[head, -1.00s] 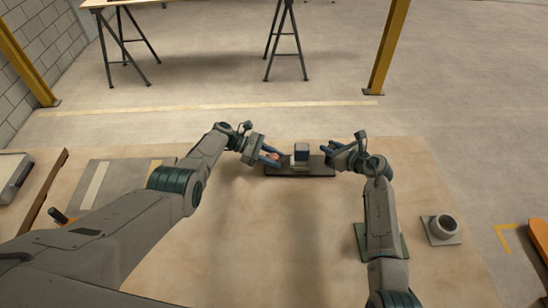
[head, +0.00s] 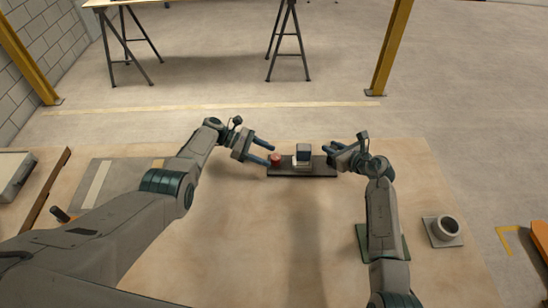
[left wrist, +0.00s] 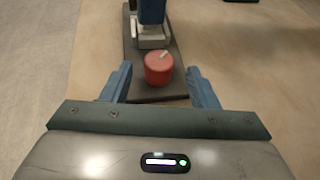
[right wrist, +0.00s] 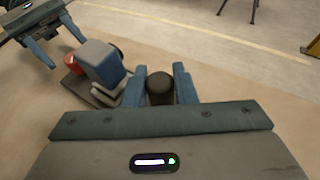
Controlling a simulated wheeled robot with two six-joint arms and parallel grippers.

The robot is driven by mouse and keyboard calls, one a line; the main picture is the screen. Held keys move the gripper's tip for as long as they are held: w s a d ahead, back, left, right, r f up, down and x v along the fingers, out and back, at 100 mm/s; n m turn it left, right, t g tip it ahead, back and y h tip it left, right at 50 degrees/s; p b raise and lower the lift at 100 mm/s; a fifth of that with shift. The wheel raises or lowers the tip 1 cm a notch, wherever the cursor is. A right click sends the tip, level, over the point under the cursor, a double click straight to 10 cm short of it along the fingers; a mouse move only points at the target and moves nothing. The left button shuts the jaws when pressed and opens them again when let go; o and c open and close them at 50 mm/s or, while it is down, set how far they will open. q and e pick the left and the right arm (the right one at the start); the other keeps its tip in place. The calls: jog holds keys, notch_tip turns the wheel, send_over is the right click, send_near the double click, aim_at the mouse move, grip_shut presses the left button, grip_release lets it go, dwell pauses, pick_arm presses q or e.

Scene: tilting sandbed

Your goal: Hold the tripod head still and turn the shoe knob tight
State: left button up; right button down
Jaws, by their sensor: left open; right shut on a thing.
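The tripod head (head: 303,152) is a grey and blue block on a dark base plate (head: 312,171); it also shows in the right wrist view (right wrist: 100,62). The red shoe knob (head: 277,160), with a pale mark on top, sits at the plate's left end. In the left wrist view the knob (left wrist: 158,68) is just beyond my open left fingertips, roughly centred between them and apart from both. My left gripper (head: 271,153) is empty. My right gripper (right wrist: 162,78) is shut on a black rounded handle (right wrist: 160,88) at the head's right side.
A grey pipe-like ring (head: 446,227) on a square plate stands at the right of the table. A green pad (head: 364,240) lies under my right arm. A grey mat (head: 110,180) and a case (head: 12,172) are at the left. The table's front middle is clear.

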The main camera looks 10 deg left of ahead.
aim_at(275, 157)
pick_arm(q)
jog(key=v, duration=0.7)
jog(key=shift+a+r, duration=0.2)
jog(key=shift+a, duration=0.2)
